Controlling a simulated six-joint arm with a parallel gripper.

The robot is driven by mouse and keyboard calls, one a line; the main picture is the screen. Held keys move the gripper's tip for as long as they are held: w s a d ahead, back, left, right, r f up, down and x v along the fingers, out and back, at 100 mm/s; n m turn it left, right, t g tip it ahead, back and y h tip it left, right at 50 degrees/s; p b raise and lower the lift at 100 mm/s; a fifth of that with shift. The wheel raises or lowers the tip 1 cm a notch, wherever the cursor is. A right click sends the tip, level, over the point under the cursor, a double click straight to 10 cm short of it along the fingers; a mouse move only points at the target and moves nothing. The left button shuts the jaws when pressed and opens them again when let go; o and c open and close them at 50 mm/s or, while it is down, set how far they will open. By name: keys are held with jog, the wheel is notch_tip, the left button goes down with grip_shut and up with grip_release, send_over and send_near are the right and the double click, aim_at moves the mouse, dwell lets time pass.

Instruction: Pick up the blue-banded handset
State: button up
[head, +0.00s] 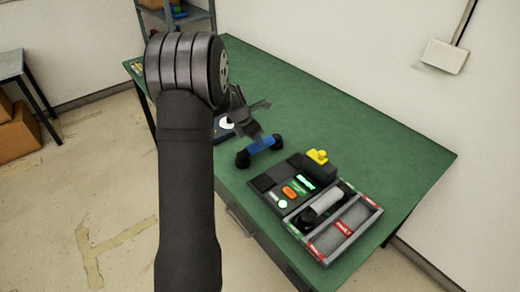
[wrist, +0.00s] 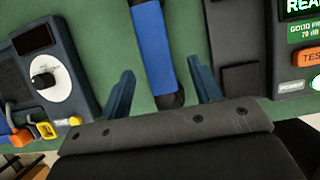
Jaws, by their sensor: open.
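The blue-banded handset lies on the green table (head: 335,122). Its blue middle (head: 262,146) and dark ends show in the head view, just in front of my gripper (head: 252,113). In the wrist view the blue band (wrist: 152,42) runs up and down the picture, with a dark end (wrist: 170,100) near the jaws. My gripper (wrist: 162,88) is open, with one finger on each side of the handset in that view. Neither finger visibly touches it. The height of the fingers above the table is hard to tell.
A dark test unit (head: 288,184) with a green screen and orange button is right of the handset. Beside it stands a grey tray (head: 372,222) with compartments and a grey cylinder. A yellow piece (head: 317,156) sits behind. A blue-grey phone base (wrist: 48,75) lies left. The table's back right is clear.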

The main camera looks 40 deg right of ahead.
jog(key=x, duration=0.5)
jog(key=shift+w+d, duration=0.2)
jog(key=shift+d, duration=0.2)
jog(key=shift+d+f, duration=0.15)
jog(key=shift+f, duration=0.15)
jog(key=shift+f, duration=0.25)
jog(key=c, duration=1.2)
